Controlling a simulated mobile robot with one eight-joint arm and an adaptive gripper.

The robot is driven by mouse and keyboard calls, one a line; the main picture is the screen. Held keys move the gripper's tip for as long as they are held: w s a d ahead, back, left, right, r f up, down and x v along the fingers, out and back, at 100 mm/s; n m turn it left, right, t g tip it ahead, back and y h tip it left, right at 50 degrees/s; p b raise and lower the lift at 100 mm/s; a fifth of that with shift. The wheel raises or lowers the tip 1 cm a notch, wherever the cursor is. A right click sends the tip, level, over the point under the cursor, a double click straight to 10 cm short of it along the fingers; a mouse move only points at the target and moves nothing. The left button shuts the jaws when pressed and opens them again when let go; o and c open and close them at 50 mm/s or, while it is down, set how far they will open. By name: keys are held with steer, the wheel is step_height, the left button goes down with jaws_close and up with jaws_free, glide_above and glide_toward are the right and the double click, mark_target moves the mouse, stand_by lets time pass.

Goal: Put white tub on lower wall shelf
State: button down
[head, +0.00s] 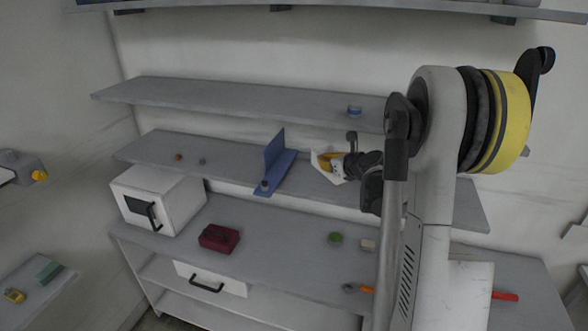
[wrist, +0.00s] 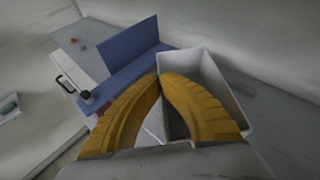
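The white tub (head: 319,166) is in front of or over the lower wall shelf (head: 225,165), right of the blue angled bracket. My gripper (head: 332,161) has its yellow fingers at the tub. In the wrist view, the fingertips (wrist: 161,80) meet at the near wall of the white tub (wrist: 203,68), with that wall between them. The tub's open top faces the camera and its inside looks empty. I cannot tell whether its base touches the shelf. My arm hides the shelf's right part.
The blue bracket (head: 275,175) stands close left of the tub; it also shows in the wrist view (wrist: 120,55). An upper shelf (head: 230,97) runs above.

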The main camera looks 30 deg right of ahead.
steer(key=d, duration=0.2)
steer(key=d+r, duration=0.1)
steer(key=shift+w+d+p, duration=0.1)
steer(key=shift+w+p, duration=0.2)
steer(key=shift+s+f+b, duration=0.1)
steer(key=shift+f+b, duration=0.35)
steer(key=shift+f, duration=0.2)
steer(key=f+b, duration=0.2)
steer(key=f, duration=0.2)
steer(key=shift+d, duration=0.2)
steer(key=shift+f+b, duration=0.45)
steer(key=shift+f, duration=0.5)
steer(key=shift+f+b, duration=0.55)
steer(key=shift+f, duration=0.05)
steer(key=c, duration=1.5)
jaws_free()
steer(key=shift+c, duration=0.2)
